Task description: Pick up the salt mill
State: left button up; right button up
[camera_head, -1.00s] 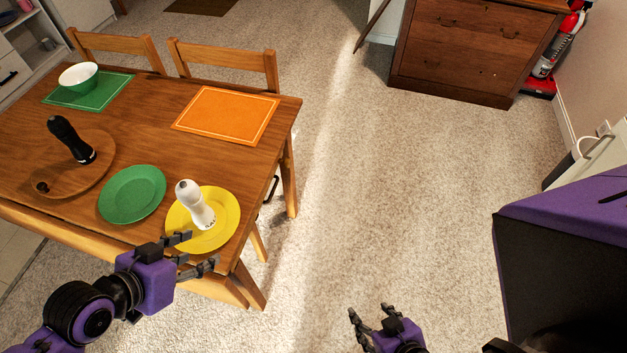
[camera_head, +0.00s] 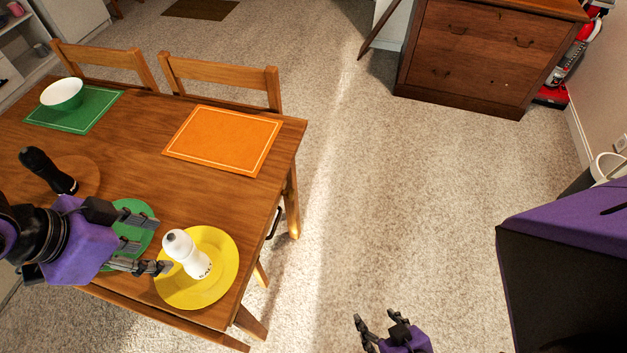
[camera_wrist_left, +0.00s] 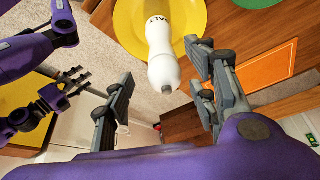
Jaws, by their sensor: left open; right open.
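My left gripper (camera_head: 160,246) is open, just left of the mill, over the green plate (camera_head: 143,207). In the left wrist view the salt mill (camera_wrist_left: 162,62) shows between and beyond the open fingers of my left gripper (camera_wrist_left: 160,105), not gripped. My right gripper (camera_head: 382,329) is open and empty, low over the carpet and far from the table.
A black mill (camera_head: 48,171) stands on a round wooden board (camera_head: 88,170), partly hidden by my left arm. An orange mat (camera_head: 222,140), a green mat (camera_head: 92,112) and a white bowl (camera_head: 62,93) lie farther back. Chairs line the table's far side.

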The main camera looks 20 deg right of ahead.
aim_at(167, 253)
pick_arm(q)
jog(key=x, duration=0.6)
jog(key=shift+s+d+f+b, duration=0.1)
jog(key=shift+b, duration=0.25)
jog(key=x, duration=0.5)
jog(key=shift+f, duration=0.4)
pick_arm(e)
jog(key=shift+s+d+f, duration=0.15)
jog(key=shift+s+f, duration=0.55)
jog(key=shift+f, duration=0.1)
pick_arm(q)
grip_shut()
